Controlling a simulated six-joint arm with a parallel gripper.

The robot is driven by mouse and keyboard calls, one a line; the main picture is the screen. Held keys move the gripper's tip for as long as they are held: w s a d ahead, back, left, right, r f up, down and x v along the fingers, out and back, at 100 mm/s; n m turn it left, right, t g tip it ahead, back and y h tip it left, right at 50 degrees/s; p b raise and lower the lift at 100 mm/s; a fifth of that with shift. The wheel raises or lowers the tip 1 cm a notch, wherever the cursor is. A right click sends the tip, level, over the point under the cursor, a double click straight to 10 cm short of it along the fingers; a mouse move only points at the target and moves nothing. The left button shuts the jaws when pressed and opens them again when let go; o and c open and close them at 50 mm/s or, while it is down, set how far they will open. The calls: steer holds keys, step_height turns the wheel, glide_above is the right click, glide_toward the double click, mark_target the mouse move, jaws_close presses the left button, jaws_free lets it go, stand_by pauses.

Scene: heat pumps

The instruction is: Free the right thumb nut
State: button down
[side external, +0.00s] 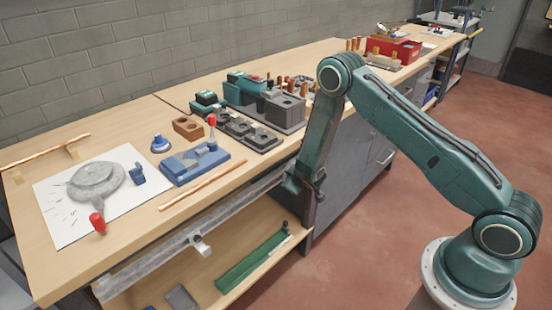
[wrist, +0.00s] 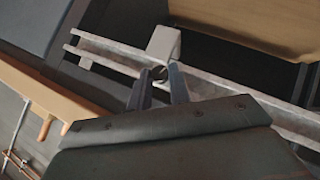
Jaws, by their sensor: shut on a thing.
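A long grey metal rail (side external: 150,268) runs along the bench front below the top; it crosses the wrist view too (wrist: 110,55). A pale bracket (wrist: 164,44) sits on the rail there. At its near side is a small dark round part, the right thumb nut (wrist: 159,73), between my fingertips. My gripper (wrist: 159,81) is shut on this nut, one finger on each side. In the side view my gripper (side external: 294,184) is at the rail's right end, and the nut is hidden there. Another bracket with a knob (side external: 201,245) is on the rail further left.
The wooden bench top (side external: 130,245) lies above the rail, carrying a blue fixture (side external: 195,163), a red-handled tool (side external: 97,222) and a copper pipe (side external: 203,184). Open floor lies to the right.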

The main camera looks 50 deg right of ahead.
steer(key=shift+w+a+r+n+t+h, duration=0.2)
steer(key=shift+w+n+t+h, duration=0.15)
steer(key=shift+h, duration=0.25)
steer(key=c, duration=1.4)
jaws_free()
steer(key=shift+c, duration=0.2)
steer(key=shift+r, duration=0.1)
steer(key=shift+s+f+v, duration=0.1)
steer(key=shift+v, duration=1.15)
steer(key=shift+s+f+v, duration=0.15)
steer(key=shift+v, duration=1.1)
steer(key=shift+d, duration=0.1)
steer(key=shift+r, duration=0.1)
